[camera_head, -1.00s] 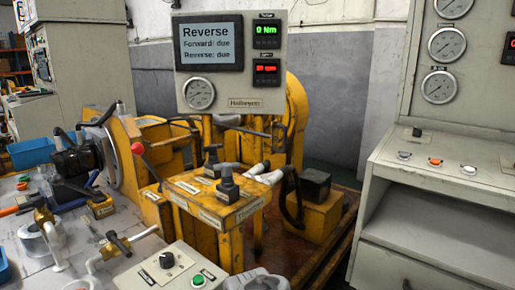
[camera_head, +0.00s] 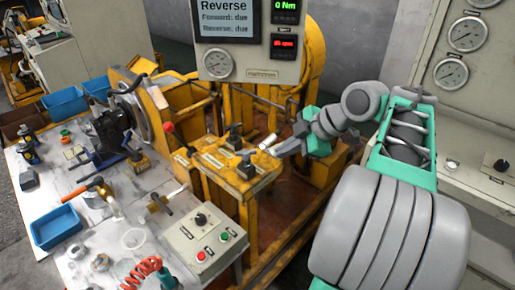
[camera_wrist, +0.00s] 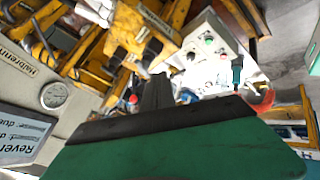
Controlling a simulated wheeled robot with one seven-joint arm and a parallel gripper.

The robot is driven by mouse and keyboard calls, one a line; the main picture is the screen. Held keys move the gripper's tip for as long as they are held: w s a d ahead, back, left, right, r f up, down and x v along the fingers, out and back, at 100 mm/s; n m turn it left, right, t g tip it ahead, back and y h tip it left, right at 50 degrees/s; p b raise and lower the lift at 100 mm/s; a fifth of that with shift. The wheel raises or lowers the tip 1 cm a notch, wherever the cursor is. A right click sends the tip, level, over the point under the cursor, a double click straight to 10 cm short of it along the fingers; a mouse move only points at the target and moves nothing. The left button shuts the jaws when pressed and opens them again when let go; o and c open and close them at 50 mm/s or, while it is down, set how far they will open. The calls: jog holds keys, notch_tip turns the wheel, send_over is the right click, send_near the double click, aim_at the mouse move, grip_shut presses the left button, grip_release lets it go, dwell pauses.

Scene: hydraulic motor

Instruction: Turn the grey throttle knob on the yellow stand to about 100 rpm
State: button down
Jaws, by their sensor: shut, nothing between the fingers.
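The yellow stand (camera_head: 205,180) is at the middle of the head view. On its top are two dark grey knobs, a rear one (camera_head: 235,138) and a front one (camera_head: 247,168); their labels are too small to tell which is the throttle. My gripper (camera_head: 278,149) is shut and empty, just right of the stand's top and apart from both knobs. In the wrist view the shut fingers (camera_wrist: 158,92) point up at the stand (camera_wrist: 140,28). The display (camera_head: 226,22) reads "Reverse", "Forward: due", "Reverse: due"; the red rpm readout (camera_head: 284,43) is not legible.
A control box (camera_head: 205,235) with a black knob and red and green buttons stands in front of the stand. A lever with a red ball (camera_head: 169,127) rises at its left. The workbench (camera_head: 95,200) at left holds tools and blue bins. A grey cabinet is at right.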

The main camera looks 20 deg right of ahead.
aim_at(249, 158)
jog(key=w+a+f, duration=0.1)
jog(key=w+f, duration=0.1)
jog(key=w, duration=0.1)
jog(key=w+a+f, duration=0.1)
jog(key=w+f, duration=0.1)
jog(key=w, duration=0.1)
jog(key=w+a+f+p, duration=0.1)
jog(key=w+f, duration=0.1)
jog(key=w, duration=0.1)
jog(key=shift+w+a+f, duration=0.1)
jog(key=shift+f, duration=0.3)
jog(key=shift+w+b, duration=0.45)
